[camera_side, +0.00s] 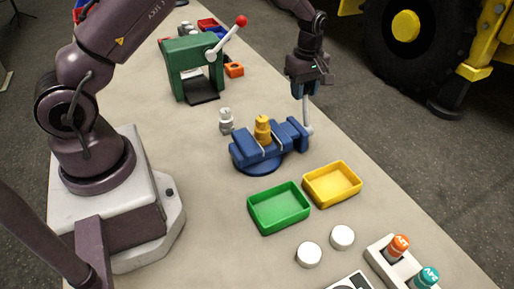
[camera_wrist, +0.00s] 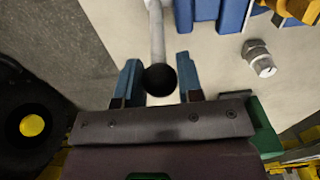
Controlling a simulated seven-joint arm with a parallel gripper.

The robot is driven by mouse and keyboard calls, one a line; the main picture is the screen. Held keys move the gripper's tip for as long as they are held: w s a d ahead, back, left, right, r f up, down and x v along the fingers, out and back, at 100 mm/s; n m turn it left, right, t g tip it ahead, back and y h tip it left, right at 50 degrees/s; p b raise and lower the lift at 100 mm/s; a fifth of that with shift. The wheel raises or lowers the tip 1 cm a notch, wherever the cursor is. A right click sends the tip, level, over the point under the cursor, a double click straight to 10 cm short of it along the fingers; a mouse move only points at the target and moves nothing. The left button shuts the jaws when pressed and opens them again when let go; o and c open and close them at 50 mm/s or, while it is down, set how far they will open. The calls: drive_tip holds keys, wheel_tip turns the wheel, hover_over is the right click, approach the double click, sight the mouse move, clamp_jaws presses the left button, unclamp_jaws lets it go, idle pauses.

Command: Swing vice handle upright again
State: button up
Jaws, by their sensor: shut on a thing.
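The blue vice (camera_side: 243,152) stands mid-bench in the side view, with a yellow-orange fitting (camera_side: 262,130) between its jaws. Its grey handle (camera_side: 307,112) stands close to upright at the vice's right end. My gripper (camera_side: 304,93) is above that end, with its fingers around the handle's top. In the wrist view the handle's grey rod (camera_wrist: 157,35) ends in a black ball knob (camera_wrist: 160,79) between my two blue fingers, and my gripper (camera_wrist: 161,72) is shut on it. The fingers hide the knob in the side view.
A green press (camera_side: 188,65) with a red-knobbed lever stands behind. A grey fitting (camera_side: 226,121) stands left of the vice. A green tray (camera_side: 279,222) and a yellow tray (camera_side: 332,200) lie in front. A large wheel (camera_side: 415,45) stands beyond the bench's right edge.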

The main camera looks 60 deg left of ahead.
drive_tip(key=shift+w+d+r, duration=0.15)
drive_tip(key=shift+d+r, duration=0.05)
drive_tip(key=shift+d, duration=0.75)
drive_tip(key=shift+d+r, duration=0.15)
drive_tip(key=shift+d, duration=0.85)
drive_tip(key=o, duration=0.6)
drive_tip(key=shift+a, duration=0.1)
drive_tip(key=shift+r, duration=3.9)
